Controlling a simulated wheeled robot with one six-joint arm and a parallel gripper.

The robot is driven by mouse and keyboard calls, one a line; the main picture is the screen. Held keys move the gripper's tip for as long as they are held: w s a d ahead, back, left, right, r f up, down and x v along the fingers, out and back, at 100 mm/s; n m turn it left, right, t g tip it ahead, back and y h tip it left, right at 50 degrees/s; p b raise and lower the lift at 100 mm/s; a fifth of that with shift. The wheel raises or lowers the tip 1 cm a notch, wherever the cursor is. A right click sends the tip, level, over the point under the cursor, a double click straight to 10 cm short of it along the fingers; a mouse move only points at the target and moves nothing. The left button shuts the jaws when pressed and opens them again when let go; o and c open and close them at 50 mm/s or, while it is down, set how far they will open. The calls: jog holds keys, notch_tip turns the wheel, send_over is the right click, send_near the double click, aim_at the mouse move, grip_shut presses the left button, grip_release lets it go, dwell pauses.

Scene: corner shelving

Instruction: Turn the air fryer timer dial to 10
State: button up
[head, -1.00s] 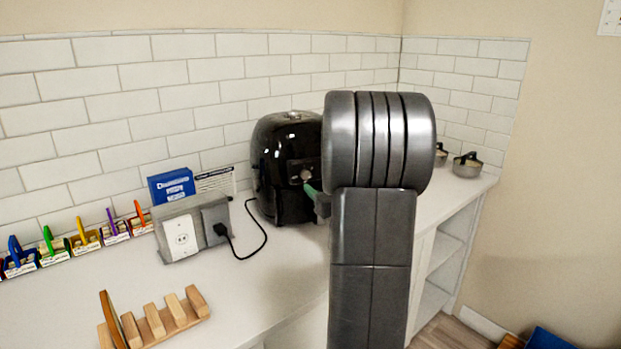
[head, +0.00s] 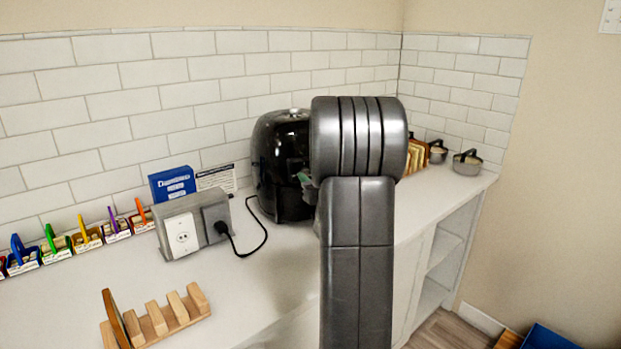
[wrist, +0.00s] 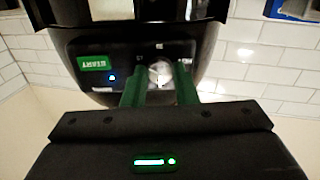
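The black air fryer (head: 283,165) stands on the white counter, its right side hidden behind my arm in the head view. The wrist view shows its front panel (wrist: 120,58) upside down, with a green START label and the silver timer dial (wrist: 160,73). My gripper (wrist: 160,80) has two green fingers, spread apart, with the dial showing between their tips. A gap seems to show on each side of the dial; contact cannot be told. The dial's setting is too small to read. In the head view my arm hides the dial, and little of my gripper (head: 308,187) shows.
A grey outlet box (head: 192,228) with a plugged-in black cord stands left of the fryer. A wooden rack (head: 158,320) lies at the front left. Pots (head: 467,163) and wooden boards (head: 415,157) stand at the right. The counter in front of the fryer is clear.

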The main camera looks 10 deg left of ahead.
jog(key=shift+f+n+b, duration=0.1)
jog(key=shift+n+b, duration=0.2)
jog(key=shift+b, duration=0.25)
jog(key=n+b, duration=0.7)
jog(key=shift+r+n+h+b, duration=0.2)
jog(key=shift+n+h+b, duration=0.2)
jog(key=shift+n+b, duration=1.25)
jog(key=shift+n, duration=0.35)
jog(key=o, duration=1)
